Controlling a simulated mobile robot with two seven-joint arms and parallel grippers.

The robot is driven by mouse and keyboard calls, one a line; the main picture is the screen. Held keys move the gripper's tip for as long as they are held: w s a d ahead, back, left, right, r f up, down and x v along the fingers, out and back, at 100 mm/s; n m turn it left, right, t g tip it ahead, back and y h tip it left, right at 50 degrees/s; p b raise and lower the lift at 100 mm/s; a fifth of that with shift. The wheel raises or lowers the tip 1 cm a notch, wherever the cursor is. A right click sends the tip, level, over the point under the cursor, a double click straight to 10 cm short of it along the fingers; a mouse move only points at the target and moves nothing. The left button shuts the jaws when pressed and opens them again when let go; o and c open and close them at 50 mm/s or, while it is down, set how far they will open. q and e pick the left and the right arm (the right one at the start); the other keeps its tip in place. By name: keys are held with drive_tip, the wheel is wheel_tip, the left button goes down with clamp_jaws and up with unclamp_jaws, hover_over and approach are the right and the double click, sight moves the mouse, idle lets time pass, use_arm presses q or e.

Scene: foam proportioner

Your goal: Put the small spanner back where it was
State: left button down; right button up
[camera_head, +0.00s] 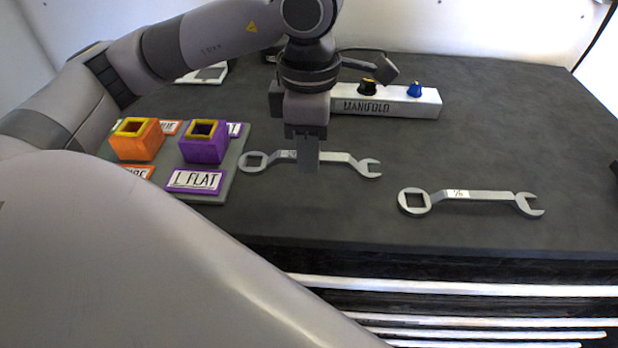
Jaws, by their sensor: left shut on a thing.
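Two grey spanners show on the dark worktop, each with a boxed ring at the left end and an open jaw at the right end. The farther spanner (340,157) looks a little smaller. My left gripper (308,158) points down and is shut on the middle of its handle, hiding part of it. I cannot tell whether this spanner touches the worktop. The nearer spanner (480,195) lies to the right with a small white label on its handle. My right gripper is not in view.
A grey board (232,180) at left holds an orange block (137,140), a purple block (203,143) and labels, one reading "L FLAT". A white manifold bar (420,104) with black and blue knobs stands behind. The worktop (520,140) at right is clear.

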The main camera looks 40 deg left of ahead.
sight(309, 196)
use_arm(q)
drive_tip(key=shift+f, duration=3)
drive_tip(key=shift+f, duration=0.1)
drive_tip(key=shift+f, duration=0.1)
drive_tip(key=c, duration=1.1)
unclamp_jaws()
drive_tip(key=shift+o, duration=0.2)
wheel_tip(309, 196, up, 12)
drive_tip(key=shift+r, duration=0.25)
